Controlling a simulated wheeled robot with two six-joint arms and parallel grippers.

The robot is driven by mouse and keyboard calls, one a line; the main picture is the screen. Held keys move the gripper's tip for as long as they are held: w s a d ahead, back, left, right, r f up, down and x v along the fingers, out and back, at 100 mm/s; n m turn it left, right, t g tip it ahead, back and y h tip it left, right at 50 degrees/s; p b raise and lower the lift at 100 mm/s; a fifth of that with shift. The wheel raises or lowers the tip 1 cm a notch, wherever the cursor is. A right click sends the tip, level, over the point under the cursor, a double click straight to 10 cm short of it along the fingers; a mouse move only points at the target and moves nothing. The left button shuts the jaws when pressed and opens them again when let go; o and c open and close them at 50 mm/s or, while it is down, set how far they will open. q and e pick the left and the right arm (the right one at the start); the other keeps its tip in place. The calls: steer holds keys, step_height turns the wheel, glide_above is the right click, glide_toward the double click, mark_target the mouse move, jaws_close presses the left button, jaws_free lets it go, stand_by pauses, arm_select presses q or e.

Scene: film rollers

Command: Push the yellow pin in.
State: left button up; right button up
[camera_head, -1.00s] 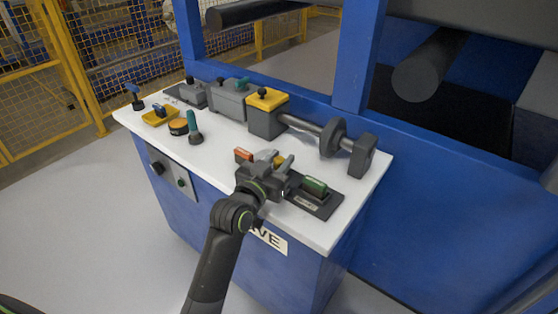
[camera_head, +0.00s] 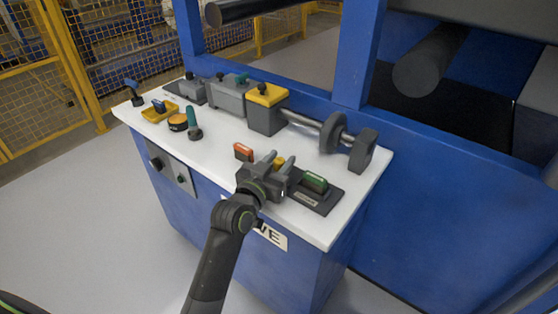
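A small yellow piece (camera_head: 279,162), which looks like the yellow pin, shows between an orange-red handle (camera_head: 243,152) and a green handle (camera_head: 315,182) on the front right of the white table. My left gripper (camera_head: 277,158) is right at it, low over the table. Its two fingers are apart, and the yellow shows in the gap between them, beyond the palm. I cannot tell whether a finger touches it. The gripper body hides most of the yellow piece and its base. My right gripper is not in view.
The green handle sits on a dark plate (camera_head: 327,202). A grey roller shaft with discs (camera_head: 332,133) and a yellow-topped box (camera_head: 266,98) stand behind.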

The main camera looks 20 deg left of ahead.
arm_select(q)
steer(key=shift+o, duration=0.9)
steer(key=shift+s, duration=0.15)
steer(key=s, duration=0.2)
steer(key=s+a, duration=0.1)
steer(key=s, duration=0.4)
steer(key=shift+s+a+f, duration=0.1)
steer(key=shift+s+a, duration=0.2)
steer(key=s+a+b, duration=0.1)
steer(key=s, duration=0.8)
steer(key=shift+s+a, duration=0.15)
steer(key=shift+a, duration=0.25)
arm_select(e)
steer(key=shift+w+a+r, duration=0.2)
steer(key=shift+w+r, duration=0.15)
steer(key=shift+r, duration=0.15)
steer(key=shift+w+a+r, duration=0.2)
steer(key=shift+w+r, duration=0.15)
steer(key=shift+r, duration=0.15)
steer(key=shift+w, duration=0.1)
